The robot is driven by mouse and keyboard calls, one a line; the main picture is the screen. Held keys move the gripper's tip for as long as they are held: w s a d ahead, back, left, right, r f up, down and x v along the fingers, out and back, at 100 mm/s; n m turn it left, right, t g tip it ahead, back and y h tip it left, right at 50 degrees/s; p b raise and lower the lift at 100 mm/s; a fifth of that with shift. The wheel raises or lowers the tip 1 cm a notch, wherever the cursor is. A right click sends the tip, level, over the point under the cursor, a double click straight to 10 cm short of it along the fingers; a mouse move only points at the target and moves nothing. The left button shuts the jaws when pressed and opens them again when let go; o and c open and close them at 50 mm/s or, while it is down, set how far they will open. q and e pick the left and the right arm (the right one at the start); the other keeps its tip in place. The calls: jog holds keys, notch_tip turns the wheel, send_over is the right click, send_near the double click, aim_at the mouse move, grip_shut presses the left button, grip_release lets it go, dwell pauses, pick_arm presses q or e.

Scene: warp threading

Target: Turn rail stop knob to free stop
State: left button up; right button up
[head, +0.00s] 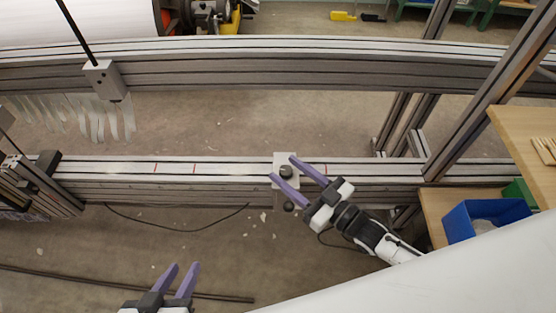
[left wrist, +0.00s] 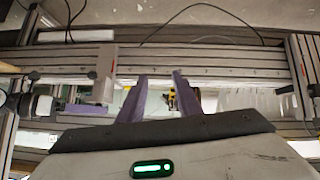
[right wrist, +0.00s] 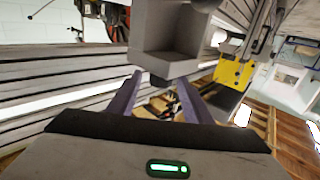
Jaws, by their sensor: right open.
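My left gripper (head: 183,265) is open and empty at the bottom of the head view, well away from the stop.
Red marks show on the rail (head: 120,168) left of the stop. Another grey block (head: 105,80) with white strips sits on the upper rail. A blue bin (head: 470,215) and wooden shelf stand at right.

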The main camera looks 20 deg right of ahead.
aim_at(291, 174)
pick_arm(q)
jog(key=shift+s+a, duration=0.1)
jog(key=shift+s, duration=0.05)
pick_arm(e)
jog(key=v, duration=0.5)
pick_arm(q)
jog(key=shift+f, duration=0.1)
pick_arm(e)
jog(key=shift+s, duration=0.1)
